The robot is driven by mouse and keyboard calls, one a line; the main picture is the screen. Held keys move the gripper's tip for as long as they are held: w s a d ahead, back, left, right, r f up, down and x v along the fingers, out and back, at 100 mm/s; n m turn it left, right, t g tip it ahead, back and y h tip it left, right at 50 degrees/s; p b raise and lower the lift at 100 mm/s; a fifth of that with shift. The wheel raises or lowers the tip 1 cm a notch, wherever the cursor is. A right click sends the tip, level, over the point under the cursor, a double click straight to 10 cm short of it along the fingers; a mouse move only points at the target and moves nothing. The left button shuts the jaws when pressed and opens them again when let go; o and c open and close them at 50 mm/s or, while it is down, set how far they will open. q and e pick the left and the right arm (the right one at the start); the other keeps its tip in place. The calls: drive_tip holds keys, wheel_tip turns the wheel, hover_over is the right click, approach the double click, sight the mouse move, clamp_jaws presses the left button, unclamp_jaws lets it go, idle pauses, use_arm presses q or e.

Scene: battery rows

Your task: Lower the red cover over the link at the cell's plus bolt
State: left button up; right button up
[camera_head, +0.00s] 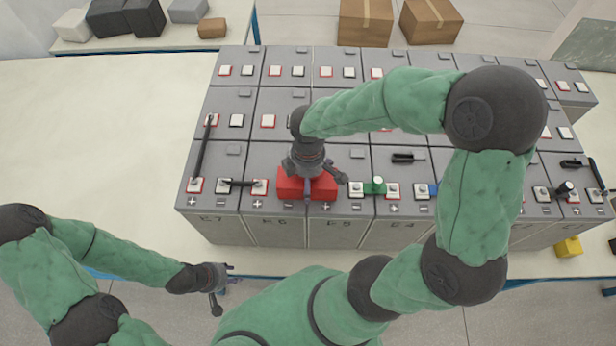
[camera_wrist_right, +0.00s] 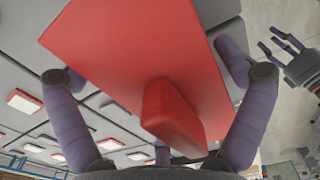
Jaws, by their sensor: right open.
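The red cover (camera_head: 290,187) sits at the front of the battery block, across the seam between cells E6 and E5. It hides the bolts and any link beneath it. In the right wrist view it is a broad red plate with an upright red tab (camera_wrist_right: 172,115). My right gripper (camera_head: 308,185) is above the cover, its fingers spread on both sides of the tab with gaps between. My left gripper (camera_head: 224,287) is open and empty in front of the table, well away from the cover. It also shows in the right wrist view (camera_wrist_right: 280,42).
A black link (camera_head: 241,183) joins bolts left of the cover; another (camera_head: 204,150) runs front to back. A green-capped piece (camera_head: 375,186) stands to the right. A yellow block (camera_head: 568,247) lies at the front right.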

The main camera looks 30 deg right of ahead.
wheel_tip(320, 180, up, 12)
idle(0.6)
